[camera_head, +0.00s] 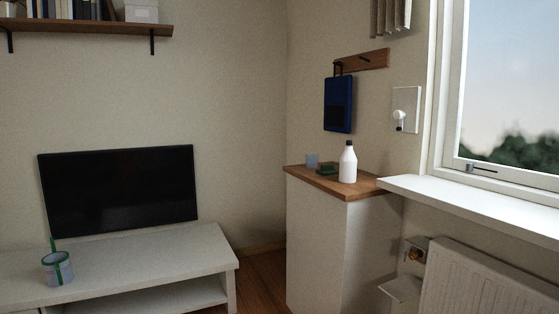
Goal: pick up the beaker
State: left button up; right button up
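Two cup-like things show, and I cannot tell for certain which is the beaker. A small plain grey-blue cup (312,160) stands at the back left of the wooden cabinet top. A larger pale blue-grey cup with green markings (57,268) stands on the white low bench at the lower left; a thin green piece sticks up at its back edge. Neither of my grippers is in view, and nothing is seen touching either cup.
The cabinet top (301,171) also holds a white bottle with a dark cap (348,165) and a small dark green object (327,169). A black television (120,190) stands on the bench (150,262). A white windowsill (470,204) and radiator (480,285) lie right.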

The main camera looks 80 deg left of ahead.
aim_at(312, 160)
jog(key=i+u, duration=0.1)
jog(key=u, duration=2.6)
jog(key=i+j+z, duration=0.1)
jog(key=z, duration=0.35)
jog(key=i+j+z, duration=0.1)
jog(key=z, duration=0.3)
jog(key=j+z, duration=0.25)
jog(key=z, duration=0.2)
jog(key=i, duration=0.05)
